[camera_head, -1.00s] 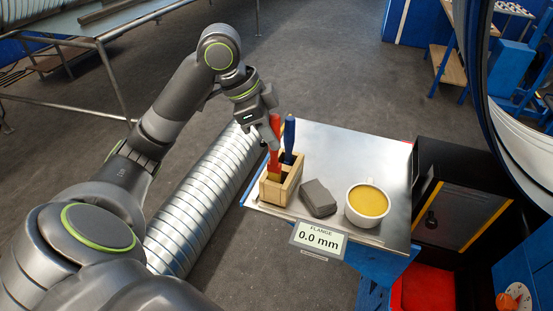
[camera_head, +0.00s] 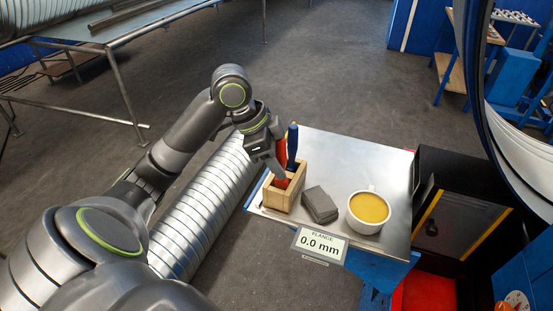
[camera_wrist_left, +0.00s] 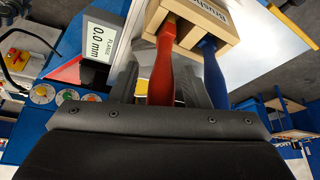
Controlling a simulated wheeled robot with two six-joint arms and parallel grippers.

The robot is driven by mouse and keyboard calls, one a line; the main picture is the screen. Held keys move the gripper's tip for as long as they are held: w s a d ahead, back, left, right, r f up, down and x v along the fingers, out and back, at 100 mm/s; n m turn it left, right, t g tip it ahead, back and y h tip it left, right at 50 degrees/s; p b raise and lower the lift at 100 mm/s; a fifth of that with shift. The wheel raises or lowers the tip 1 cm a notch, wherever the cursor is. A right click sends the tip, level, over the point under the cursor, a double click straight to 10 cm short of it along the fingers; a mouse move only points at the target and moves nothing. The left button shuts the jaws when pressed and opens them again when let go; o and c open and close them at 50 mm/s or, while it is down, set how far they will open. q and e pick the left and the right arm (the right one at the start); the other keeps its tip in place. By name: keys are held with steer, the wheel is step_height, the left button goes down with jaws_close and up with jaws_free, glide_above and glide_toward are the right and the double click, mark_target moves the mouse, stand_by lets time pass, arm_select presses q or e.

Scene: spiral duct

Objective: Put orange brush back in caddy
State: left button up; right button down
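The orange brush (camera_head: 281,150) has a red-orange handle and stands upright with its lower end inside the wooden caddy (camera_head: 283,198). My left gripper (camera_head: 277,166) is at the handle just above the caddy and appears shut on it. In the left wrist view the handle (camera_wrist_left: 161,75) runs from the gripper into one compartment of the caddy (camera_wrist_left: 205,14). A blue-handled brush (camera_head: 292,142) stands in the other compartment; it also shows in the left wrist view (camera_wrist_left: 213,75). The brush's bristle end is hidden in the caddy. My right gripper is not in view.
The caddy stands on a metal-topped table (camera_head: 365,158) near its left edge. A grey block (camera_head: 320,205) and a white mug of yellow content (camera_head: 369,208) are to its right. A display sign (camera_head: 319,244) is at the front edge. A spiral duct (camera_head: 205,205) lies left.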

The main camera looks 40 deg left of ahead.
arm_select(q)
steer(key=b+v, duration=0.1)
steer(key=v, duration=1)
steer(key=shift+w+a+r+b, duration=0.15)
steer(key=shift+w+a+b, duration=0.15)
steer(key=shift+b, duration=0.05)
stand_by(0.5)
